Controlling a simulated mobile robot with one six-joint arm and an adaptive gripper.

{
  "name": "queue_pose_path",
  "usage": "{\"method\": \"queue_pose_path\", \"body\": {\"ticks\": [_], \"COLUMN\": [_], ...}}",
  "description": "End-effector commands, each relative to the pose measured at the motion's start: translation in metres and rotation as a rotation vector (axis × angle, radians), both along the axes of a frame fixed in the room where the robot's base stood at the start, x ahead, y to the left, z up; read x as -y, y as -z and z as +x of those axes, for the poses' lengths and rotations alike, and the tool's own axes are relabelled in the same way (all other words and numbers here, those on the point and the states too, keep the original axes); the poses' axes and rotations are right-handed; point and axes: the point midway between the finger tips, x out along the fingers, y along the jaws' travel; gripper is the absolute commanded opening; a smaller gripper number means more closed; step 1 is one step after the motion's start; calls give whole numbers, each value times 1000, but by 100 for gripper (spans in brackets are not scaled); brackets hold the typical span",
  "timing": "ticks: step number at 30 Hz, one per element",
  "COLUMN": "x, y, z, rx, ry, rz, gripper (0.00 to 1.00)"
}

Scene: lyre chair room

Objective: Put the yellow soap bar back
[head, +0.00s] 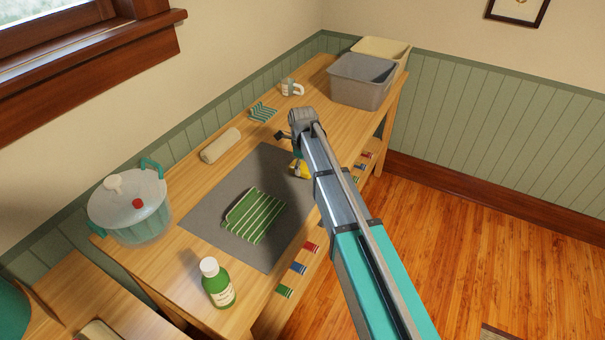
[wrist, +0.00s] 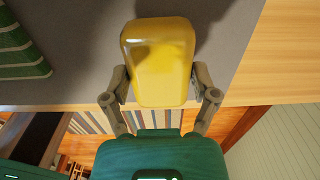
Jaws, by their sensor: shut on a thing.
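The yellow soap bar (wrist: 158,50) is held between the two fingers of my gripper (wrist: 160,80) in the wrist view. The fingers press on its sides near its lower end. In the head view a small part of the yellow soap bar (head: 300,169) shows beside my arm, over the right edge of the grey mat (head: 205,215). My arm hides the rest of it and most of the gripper there. I cannot tell for sure whether the bar touches the mat. A small teal slatted piece (head: 263,112), perhaps a soap dish, lies farther back on the wooden bench.
A green striped cloth (head: 254,216) lies on the mat. A rolled beige towel (head: 221,146), a lidded pot (head: 130,207) and a green bottle (head: 217,284) stand around it. A mug (head: 291,88) and a grey bin (head: 361,82) are at the far end.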

Motion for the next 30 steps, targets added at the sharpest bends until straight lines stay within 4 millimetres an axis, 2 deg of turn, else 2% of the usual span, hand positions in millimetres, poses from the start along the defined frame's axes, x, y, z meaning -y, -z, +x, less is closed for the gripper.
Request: {"method": "queue_pose_path", "body": {"ticks": [1, 6, 23, 24, 27, 30], "x": [0, 0, 0, 0, 0, 0], "y": [9, 16, 21, 19, 19, 19], "z": [0, 0, 0, 0, 0, 0], "rx": [0, 0, 0, 0, 0, 0], "ry": [0, 0, 0, 0, 0, 0], "rz": [0, 0, 0, 0, 0, 0], "gripper": [38, 38, 38, 84, 100, 100]}}
